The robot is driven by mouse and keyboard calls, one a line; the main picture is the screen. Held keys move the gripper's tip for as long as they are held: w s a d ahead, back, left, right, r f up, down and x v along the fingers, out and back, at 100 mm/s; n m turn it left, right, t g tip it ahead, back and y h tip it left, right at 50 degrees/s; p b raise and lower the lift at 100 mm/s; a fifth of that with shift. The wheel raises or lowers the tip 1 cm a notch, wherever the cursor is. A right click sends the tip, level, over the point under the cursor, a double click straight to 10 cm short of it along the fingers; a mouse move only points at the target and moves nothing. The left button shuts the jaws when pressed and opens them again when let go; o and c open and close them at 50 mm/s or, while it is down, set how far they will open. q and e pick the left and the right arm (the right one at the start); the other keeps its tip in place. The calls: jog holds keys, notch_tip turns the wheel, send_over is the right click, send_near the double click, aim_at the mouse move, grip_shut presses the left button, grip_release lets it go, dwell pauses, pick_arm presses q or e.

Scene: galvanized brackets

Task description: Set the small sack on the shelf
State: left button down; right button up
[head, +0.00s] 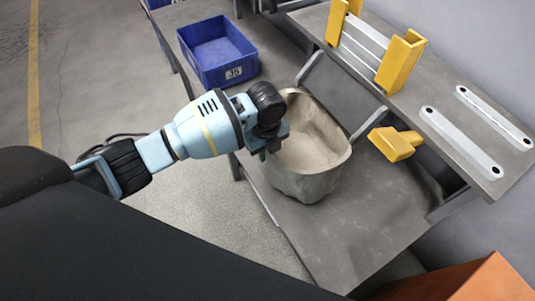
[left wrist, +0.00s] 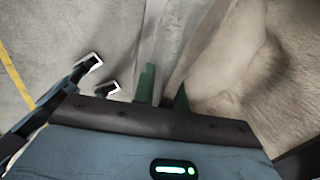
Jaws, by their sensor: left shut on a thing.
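The small sack (head: 312,183) is beige, open at the top and upright, over the left part of the grey lower bench top (head: 345,240). I cannot tell whether its base touches the bench. My left gripper (head: 272,146) is shut on the sack's left rim. In the left wrist view the green fingers of the left gripper (left wrist: 164,94) pinch the sack's wall (left wrist: 205,60), with its inside to the right. The grey shelf (head: 437,88) runs above and behind the bench, to the right of the sack. My right gripper is out of view.
On the shelf stand yellow brackets (head: 400,62) with metal strips, and flat galvanized plates (head: 462,143) lie at its right. A yellow block-like piece (head: 393,144) is below the shelf's front edge. A blue bin (head: 218,52) is behind the sack. An orange-brown box (head: 470,282) is at lower right.

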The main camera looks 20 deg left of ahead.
pick_arm(q)
jog(key=shift+w+d+f, duration=0.1)
jog(key=shift+d+f, duration=0.15)
jog(key=shift+f, duration=0.4)
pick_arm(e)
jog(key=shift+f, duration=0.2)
pick_arm(q)
jog(key=shift+f, duration=0.1)
jog(key=c, duration=1.4)
grip_release()
jog(key=shift+f, duration=0.1)
